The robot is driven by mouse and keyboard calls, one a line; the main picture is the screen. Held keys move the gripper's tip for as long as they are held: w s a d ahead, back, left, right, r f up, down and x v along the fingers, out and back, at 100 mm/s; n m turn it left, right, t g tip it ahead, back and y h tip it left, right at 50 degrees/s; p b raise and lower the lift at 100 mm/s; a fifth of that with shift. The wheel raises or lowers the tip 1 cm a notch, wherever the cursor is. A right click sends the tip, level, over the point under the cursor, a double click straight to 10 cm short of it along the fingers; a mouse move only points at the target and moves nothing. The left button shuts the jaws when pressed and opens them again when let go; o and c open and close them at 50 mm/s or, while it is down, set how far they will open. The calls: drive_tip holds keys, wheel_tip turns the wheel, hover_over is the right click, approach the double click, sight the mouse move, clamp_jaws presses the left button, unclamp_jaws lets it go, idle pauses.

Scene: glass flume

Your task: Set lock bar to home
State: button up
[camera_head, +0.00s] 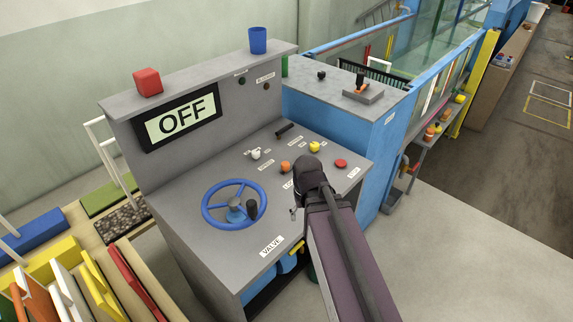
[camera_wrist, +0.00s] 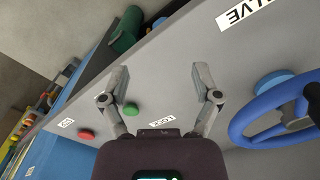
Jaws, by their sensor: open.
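My gripper (camera_wrist: 160,72) is open and empty in the wrist view, with its two fingers spread over the bare grey console top (camera_wrist: 180,50). In the head view my gripper (camera_head: 300,206) is over the front right part of the console (camera_head: 195,255). A label reading LOCK (camera_wrist: 162,121) lies just past the palm in the wrist view. No lock bar can be made out for certain beside it; my palm and arm hide part of the panel. A short dark bar (camera_head: 284,129) lies at the back of the console top; I cannot tell whether it is the lock bar.
A blue handwheel (camera_head: 232,205) with a dark knob stands at the left of the panel. Orange (camera_head: 286,167), yellow (camera_head: 314,147) and red (camera_head: 341,163) knobs sit behind my gripper. A green button (camera_wrist: 131,109) is near one finger. The display (camera_head: 181,118) reads OFF.

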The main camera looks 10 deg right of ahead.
sight(286, 164)
drive_tip(key=w+r+n+p, duration=0.1)
drive_tip(key=w+r+p, duration=0.2)
drive_tip(key=w, duration=0.6)
drive_tip(key=w+r+n+p, duration=0.1)
drive_tip(key=w+r+p, duration=0.2)
drive_tip(key=w, duration=0.6)
drive_tip(key=w+r+n+p, duration=0.2)
drive_tip(key=w+r+p, duration=0.1)
drive_tip(key=w, duration=0.6)
drive_tip(key=shift+w+a+r, duration=0.15)
drive_tip(key=shift+w+r, duration=0.2)
drive_tip(key=shift+r, duration=0.05)
drive_tip(key=shift+f, duration=0.2)
wheel_tip(286, 164, down, 13)
drive_tip(key=b, duration=1.3)
drive_tip(key=shift+f, duration=0.2)
drive_tip(key=shift+c, duration=0.2)
clamp_jaws()
